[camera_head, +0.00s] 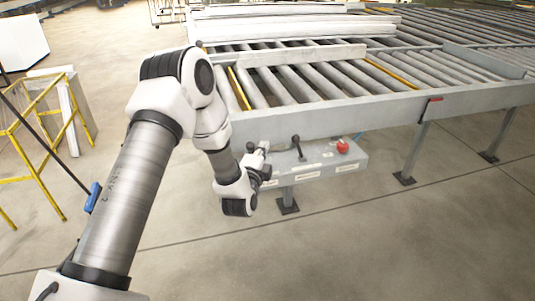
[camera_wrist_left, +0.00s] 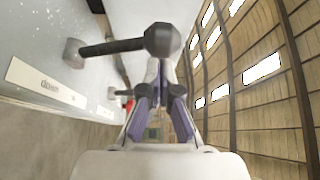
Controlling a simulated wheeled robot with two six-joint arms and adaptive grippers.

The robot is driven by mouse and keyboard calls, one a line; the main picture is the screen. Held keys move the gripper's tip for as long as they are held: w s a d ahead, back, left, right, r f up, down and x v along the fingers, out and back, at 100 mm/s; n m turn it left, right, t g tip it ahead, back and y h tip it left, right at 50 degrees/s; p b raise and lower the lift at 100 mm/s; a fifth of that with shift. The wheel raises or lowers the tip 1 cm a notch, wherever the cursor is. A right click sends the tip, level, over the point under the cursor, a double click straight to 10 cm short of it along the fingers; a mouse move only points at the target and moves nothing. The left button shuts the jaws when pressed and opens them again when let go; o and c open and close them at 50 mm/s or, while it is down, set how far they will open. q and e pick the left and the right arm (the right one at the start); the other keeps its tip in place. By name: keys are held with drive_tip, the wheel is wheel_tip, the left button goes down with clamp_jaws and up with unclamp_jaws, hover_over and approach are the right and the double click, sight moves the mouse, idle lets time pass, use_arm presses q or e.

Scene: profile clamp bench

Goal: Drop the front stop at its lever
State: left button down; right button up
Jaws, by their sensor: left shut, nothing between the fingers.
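A grey control box (camera_head: 325,163) with labels hangs at the front of the roller bench. A black lever (camera_head: 297,145) with a round knob stands up from its middle. My left gripper (camera_head: 262,153) is at the box's left end, left of that lever. In the left wrist view a black lever with a ball knob (camera_wrist_left: 162,39) lies just beyond the fingertips. My left gripper's fingers (camera_wrist_left: 161,75) are shut with nothing between them; whether they touch the knob I cannot tell. I cannot make out which part is the front stop. My right gripper is out of view.
A red button (camera_head: 343,146) sits right of the middle lever. The bench's front rail (camera_head: 330,116) runs above and behind the box. A grey bar (camera_head: 300,55) lies across the rollers. A yellow frame (camera_head: 40,125) stands at left. The floor in front is clear.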

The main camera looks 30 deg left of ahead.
use_arm(q)
drive_tip(key=shift+s+a+r+n+t, duration=0.1)
drive_tip(key=shift+s+a+n+t, duration=0.2)
drive_tip(key=shift+s+a+n, duration=0.15)
drive_tip(key=shift+s, duration=0.3)
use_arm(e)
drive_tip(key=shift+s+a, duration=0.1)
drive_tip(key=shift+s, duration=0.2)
